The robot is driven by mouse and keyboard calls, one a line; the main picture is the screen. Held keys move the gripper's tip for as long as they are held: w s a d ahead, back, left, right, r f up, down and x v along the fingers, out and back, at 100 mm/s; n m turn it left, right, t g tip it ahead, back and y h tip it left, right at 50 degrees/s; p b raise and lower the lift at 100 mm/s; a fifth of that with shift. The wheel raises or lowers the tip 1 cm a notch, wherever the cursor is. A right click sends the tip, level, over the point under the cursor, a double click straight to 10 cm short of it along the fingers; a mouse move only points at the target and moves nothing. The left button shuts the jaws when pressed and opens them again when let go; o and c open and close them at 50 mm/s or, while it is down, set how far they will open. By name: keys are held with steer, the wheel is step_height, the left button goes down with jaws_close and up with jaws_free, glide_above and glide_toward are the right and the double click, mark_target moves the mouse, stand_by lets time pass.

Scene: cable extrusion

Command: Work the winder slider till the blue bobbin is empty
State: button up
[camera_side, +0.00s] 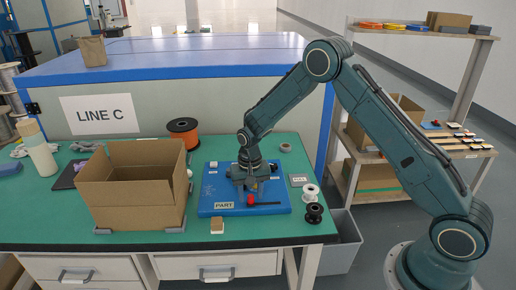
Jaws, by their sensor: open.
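A blue board (220,196) with a "PART" label lies on the green bench. On its front part is a red knob (250,199) with a dark bar reaching right from it; this may be the winder slider, but it is too small to be sure. My gripper (253,186) points down over the middle of the board, just behind the red knob. It is open. Something small and tan shows below it, and I cannot tell if it touches. I cannot make out a blue bobbin; the gripper hides part of the board.
An open cardboard box (135,205) stands left of the board. An orange spool (184,130) is behind it. A white spool (310,192) and a black spool (314,213) stand at the right edge. A small tan block (217,226) lies in front. A grey bin (343,245) is below.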

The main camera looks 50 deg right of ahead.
jaws_close()
steer(key=shift+d, duration=0.1)
steer(key=s+d, duration=0.6)
steer(key=shift+s+d, duration=0.35)
jaws_free()
steer(key=shift+s, duration=0.1)
steer(key=shift+a+r, duration=0.1)
steer(key=shift+r, duration=0.05)
